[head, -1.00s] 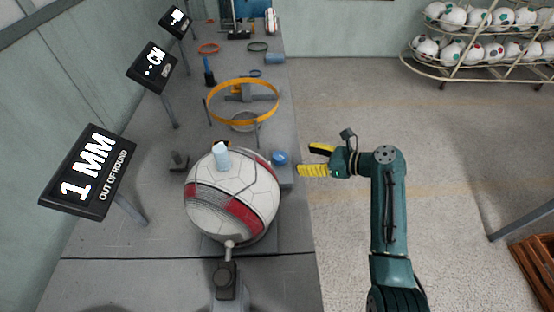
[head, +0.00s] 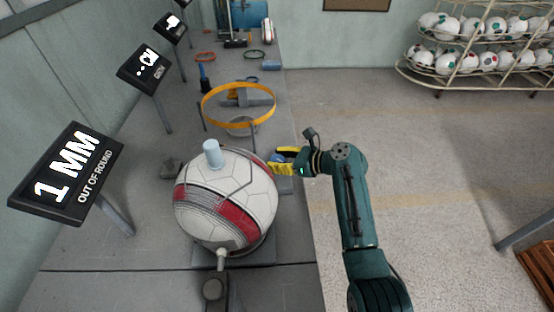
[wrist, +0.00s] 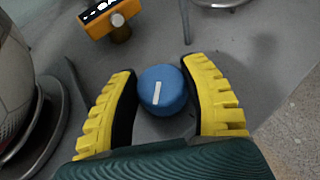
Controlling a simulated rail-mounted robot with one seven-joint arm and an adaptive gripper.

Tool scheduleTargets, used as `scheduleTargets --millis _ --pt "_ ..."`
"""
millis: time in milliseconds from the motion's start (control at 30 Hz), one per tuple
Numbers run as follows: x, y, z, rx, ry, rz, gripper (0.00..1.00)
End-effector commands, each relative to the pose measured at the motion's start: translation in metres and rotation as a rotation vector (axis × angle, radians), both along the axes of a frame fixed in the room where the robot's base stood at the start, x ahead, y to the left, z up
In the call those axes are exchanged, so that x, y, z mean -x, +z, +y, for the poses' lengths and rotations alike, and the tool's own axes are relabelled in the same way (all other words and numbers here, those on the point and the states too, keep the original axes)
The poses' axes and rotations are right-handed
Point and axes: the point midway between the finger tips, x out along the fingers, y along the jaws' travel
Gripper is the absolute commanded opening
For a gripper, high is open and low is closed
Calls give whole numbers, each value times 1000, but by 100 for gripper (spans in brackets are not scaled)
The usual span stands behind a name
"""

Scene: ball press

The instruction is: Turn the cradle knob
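The blue cradle knob (wrist: 161,90) with a white line on top sits between my gripper's two yellow, black-padded fingers in the wrist view. My gripper (wrist: 161,100) is open around the knob, with a gap showing on each side. In the head view my gripper (head: 282,160) is at the bench's right edge, and the blue knob (head: 277,158) shows only partly beside the fingers. The white ball (head: 232,200) with red and grey bands rests in its cradle just left of the gripper. A sign beside it reads "1 MM OUT OF ROUND".
An orange ring (head: 239,104) on posts stands farther back on the bench. The sign (head: 68,176) stands at the left. An orange block (wrist: 108,17) and a metal post are near the knob. A rack of balls (head: 480,45) stands at the back right.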

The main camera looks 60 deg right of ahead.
Motion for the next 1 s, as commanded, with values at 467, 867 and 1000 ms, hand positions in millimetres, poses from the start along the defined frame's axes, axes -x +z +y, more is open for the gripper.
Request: scheduleTargets --millis 467,867,1000 --pt "0 2 1 -2 -13 2 9" --pt "0 10 3 -7 -199 7 9" --pt "0 10 3 -5 -301 7 9"
